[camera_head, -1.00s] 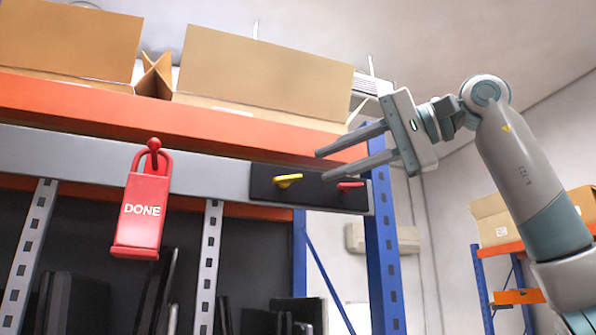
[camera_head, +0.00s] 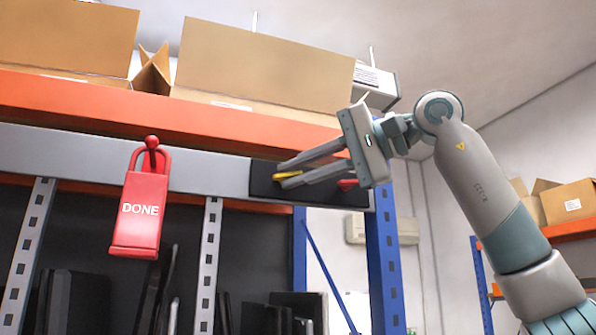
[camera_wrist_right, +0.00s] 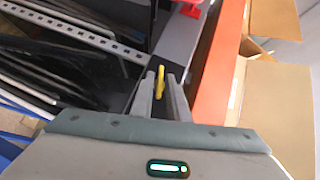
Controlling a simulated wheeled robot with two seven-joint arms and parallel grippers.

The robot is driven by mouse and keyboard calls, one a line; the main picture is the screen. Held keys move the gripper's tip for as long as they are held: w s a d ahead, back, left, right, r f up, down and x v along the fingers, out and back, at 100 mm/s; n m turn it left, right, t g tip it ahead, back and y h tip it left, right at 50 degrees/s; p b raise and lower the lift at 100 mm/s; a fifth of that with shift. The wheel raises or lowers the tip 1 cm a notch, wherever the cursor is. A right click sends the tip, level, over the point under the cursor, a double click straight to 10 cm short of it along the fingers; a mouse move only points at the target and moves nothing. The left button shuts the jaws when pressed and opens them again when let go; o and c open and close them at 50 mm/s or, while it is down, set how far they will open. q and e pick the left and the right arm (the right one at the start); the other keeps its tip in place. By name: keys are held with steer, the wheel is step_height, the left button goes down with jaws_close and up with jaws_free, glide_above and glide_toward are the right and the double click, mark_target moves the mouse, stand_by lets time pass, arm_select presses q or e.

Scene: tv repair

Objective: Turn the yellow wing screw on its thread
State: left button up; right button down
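The yellow wing screw (camera_head: 287,175) sits on a black plate (camera_head: 262,187) on the grey rail, and my right gripper's fingertips partly cover it in the head view. My right gripper (camera_head: 281,176) reaches in from the right, its fingers level with the screw. In the right wrist view the yellow wing screw (camera_wrist_right: 159,80) stands between the two fingertips (camera_wrist_right: 161,80), with a visible gap on at least the right side. The right gripper looks open around it; contact cannot be told. My left gripper is not in view.
A red wing screw (camera_head: 347,184) sits on the same plate, behind the right gripper. A red DONE tag (camera_head: 140,212) hangs on a peg at the left. An orange beam (camera_head: 230,125) with cardboard boxes (camera_head: 262,68) is just above. A blue post (camera_head: 384,265) stands at right.

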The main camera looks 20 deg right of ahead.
steer(key=shift+f+m+t+y+b, duration=0.3)
steer(key=shift+f+m+y+b, duration=0.15)
steer(key=shift+b, duration=0.3)
steer(key=shift+m+t+y+b, duration=0.3)
steer(key=shift+m+y+b, duration=0.15)
steer(key=shift+m+b, duration=0.1)
steer(key=shift+r, duration=0.2)
steer(key=c, duration=1.9)
jaws_free()
steer(key=shift+c, duration=0.2)
steer(key=shift+s+d, duration=0.1)
steer(key=shift+d, duration=0.05)
